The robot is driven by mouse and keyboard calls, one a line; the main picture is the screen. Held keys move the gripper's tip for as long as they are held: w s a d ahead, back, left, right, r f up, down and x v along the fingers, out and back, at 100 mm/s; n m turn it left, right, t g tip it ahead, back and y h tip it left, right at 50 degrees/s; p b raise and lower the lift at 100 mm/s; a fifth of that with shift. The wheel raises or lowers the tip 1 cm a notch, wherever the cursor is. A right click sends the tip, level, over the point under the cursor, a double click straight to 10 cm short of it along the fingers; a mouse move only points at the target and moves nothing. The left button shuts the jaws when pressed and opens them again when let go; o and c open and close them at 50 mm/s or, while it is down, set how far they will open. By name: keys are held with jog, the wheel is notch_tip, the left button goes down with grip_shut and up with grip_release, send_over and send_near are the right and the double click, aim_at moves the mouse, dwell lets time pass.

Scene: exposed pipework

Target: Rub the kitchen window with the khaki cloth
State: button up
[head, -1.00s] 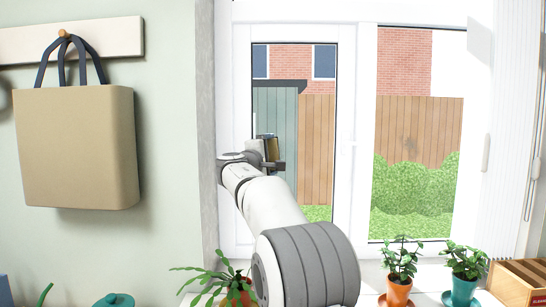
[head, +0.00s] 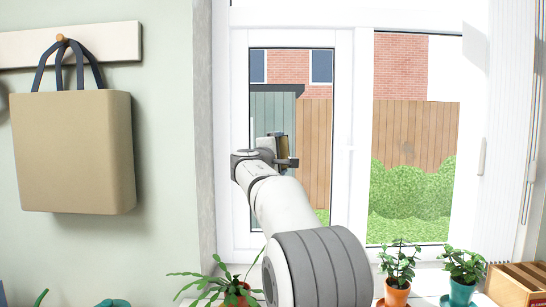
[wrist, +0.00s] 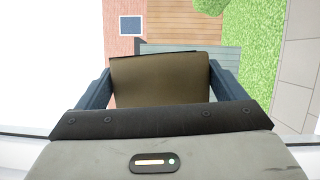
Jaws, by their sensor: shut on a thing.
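My gripper (head: 284,148) is in front of the left pane of the kitchen window (head: 319,185). It is shut on the khaki cloth (wrist: 160,78), which shows as a flat folded pad between the two fingers in the wrist view. In the head view only a narrow edge of the cloth (head: 289,143) shows beside the gripper. The window has a white frame and two glass panes, with a fence, hedge and brick house behind them. I cannot tell whether the cloth touches the glass.
Potted plants (head: 397,268) line the sill below the window, one (head: 232,291) beside my arm. A wooden crate (head: 515,282) stands at the right, near a white folded blind (head: 508,110). A tan bag (head: 75,150) hangs on the left wall.

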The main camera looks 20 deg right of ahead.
jog(key=shift+s+d+b, duration=0.35)
jog(key=shift+s+d, duration=0.1)
jog(key=shift+d, duration=0.6)
jog(key=shift+s+d+b, duration=0.3)
jog(key=shift+s+d, duration=0.1)
jog(key=shift+d, duration=0.7)
jog(key=shift+s+d+b, duration=0.35)
jog(key=shift+s+d, duration=0.1)
jog(key=shift+d, duration=0.6)
jog(key=shift+a, duration=0.1)
jog(key=b, duration=0.3)
send_near(307, 151)
jog(key=shift+s+d, duration=0.55)
jog(key=shift+d, duration=0.4)
jog(key=shift+s+a+b, duration=0.3)
jog(key=shift+s+b, duration=0.2)
jog(key=shift+s, duration=0.2)
jog(key=shift+s+a+b, duration=0.25)
jog(key=shift+s+b, duration=0.25)
jog(key=shift+s, duration=0.2)
